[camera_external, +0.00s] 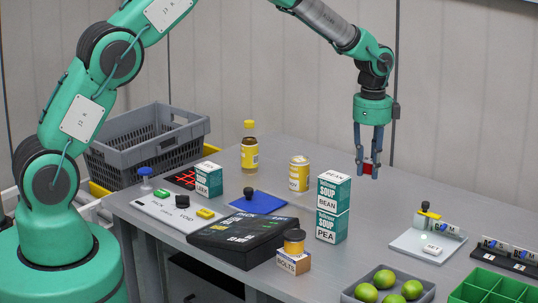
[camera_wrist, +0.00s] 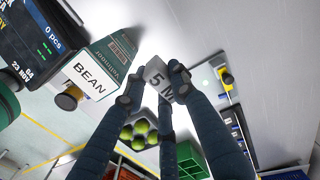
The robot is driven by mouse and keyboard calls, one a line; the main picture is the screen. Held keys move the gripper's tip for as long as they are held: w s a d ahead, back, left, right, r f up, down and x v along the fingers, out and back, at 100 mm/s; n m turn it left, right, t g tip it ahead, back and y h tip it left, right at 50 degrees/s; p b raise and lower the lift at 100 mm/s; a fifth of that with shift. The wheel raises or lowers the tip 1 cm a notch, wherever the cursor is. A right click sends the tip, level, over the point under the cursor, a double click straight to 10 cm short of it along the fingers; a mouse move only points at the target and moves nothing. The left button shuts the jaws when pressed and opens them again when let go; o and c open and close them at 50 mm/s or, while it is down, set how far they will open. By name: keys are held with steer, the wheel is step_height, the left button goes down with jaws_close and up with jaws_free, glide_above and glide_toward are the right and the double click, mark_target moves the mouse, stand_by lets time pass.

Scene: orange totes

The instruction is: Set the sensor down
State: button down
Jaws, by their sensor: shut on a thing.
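My gripper (camera_external: 369,170) hangs pointing down near the back edge of the table, right of the soup boxes. Its fingers are shut on a small block. The block (camera_external: 367,168) shows red in the external view. The grey table (camera_external: 290,150) lies below.
A white board (camera_external: 405,243) with small items lies to the right. Limes sit in a grey tray (camera_external: 350,293), beside a green divided tray (camera_external: 490,290). Bare table lies below the gripper.

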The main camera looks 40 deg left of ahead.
steer(key=s+a+n, duration=0.3)
steer(key=a+n, duration=0.2)
steer(key=a, duration=2.5)
steer(key=s+a+n, duration=0.3)
steer(key=s+a, duration=0.5)
steer(key=a, duration=0.5)
steer(key=s+a+n, duration=0.3)
steer(key=s+a, duration=0.5)
steer(key=a, duration=0.5)
steer(key=shift+n, duration=0.3)
step_height(320, 180, down, 11)
steer(key=shift+d+f+b, duration=0.15)
steer(key=shift+b, duration=0.15)
steer(key=shift+w, duration=0.1)
steer(key=w+a, duration=0.2)
steer(key=w, duration=0.2)
steer(key=w+a+f, duration=0.1)
steer(key=w+a, duration=0.1)
steer(key=w, duration=0.3)
steer(key=w+a, duration=0.3)
steer(key=w, duration=0.2)
steer(key=shift+w+f+b, duration=0.15)
steer(key=shift+f+b, duration=0.1)
steer(key=shift+b, duration=0.15)
